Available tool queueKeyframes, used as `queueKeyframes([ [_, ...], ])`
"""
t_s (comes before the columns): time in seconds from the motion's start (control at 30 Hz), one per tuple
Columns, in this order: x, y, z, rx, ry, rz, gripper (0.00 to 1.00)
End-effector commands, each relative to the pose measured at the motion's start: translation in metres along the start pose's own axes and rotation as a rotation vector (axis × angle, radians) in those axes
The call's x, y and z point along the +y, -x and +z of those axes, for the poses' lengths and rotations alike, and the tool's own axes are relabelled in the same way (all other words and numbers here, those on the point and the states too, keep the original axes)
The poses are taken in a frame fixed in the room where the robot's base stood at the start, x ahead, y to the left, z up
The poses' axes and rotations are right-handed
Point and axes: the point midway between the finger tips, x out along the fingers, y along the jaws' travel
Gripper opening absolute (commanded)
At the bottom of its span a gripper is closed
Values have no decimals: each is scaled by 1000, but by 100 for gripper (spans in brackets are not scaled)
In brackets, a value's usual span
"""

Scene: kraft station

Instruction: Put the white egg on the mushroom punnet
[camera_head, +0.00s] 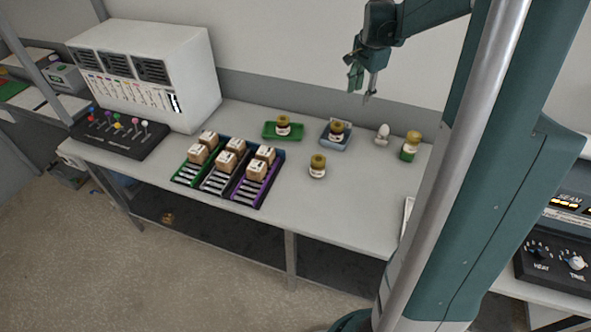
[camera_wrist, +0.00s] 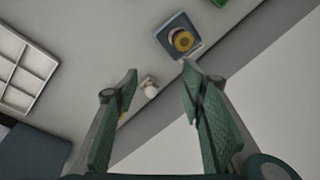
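The white egg (camera_head: 384,129) stands at the back right of the table, on or just above a small pale base; it also shows in the wrist view (camera_wrist: 150,86), beyond and between my fingers. My gripper (camera_head: 361,88) is open and empty, raised above the back of the table; both fingers show apart in the wrist view (camera_wrist: 160,75). No mushrooms are recognisable. A blue-grey square tray (camera_head: 334,144) left of the egg may be the punnet, but I cannot tell. A yellow-lidded jar (camera_head: 337,129) stands on it. The tray also shows in the wrist view (camera_wrist: 165,42).
A green-label jar (camera_head: 410,148) stands close right of the egg. Another jar (camera_head: 318,167) stands mid-table, and one (camera_head: 283,123) sits on a green tray (camera_head: 270,135). Racks of brown boxes (camera_head: 230,158) lie left. The front right tabletop is mostly clear.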

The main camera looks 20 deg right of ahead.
Motion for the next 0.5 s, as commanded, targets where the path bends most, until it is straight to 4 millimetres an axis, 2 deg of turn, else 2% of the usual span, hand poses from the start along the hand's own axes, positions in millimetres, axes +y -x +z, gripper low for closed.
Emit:
queueKeyframes([
  [0.1, 6, 19, 29, 7, 84, -22, 40],
  [0.5, 33, 71, 117, 39, 371, -100, 40],
])
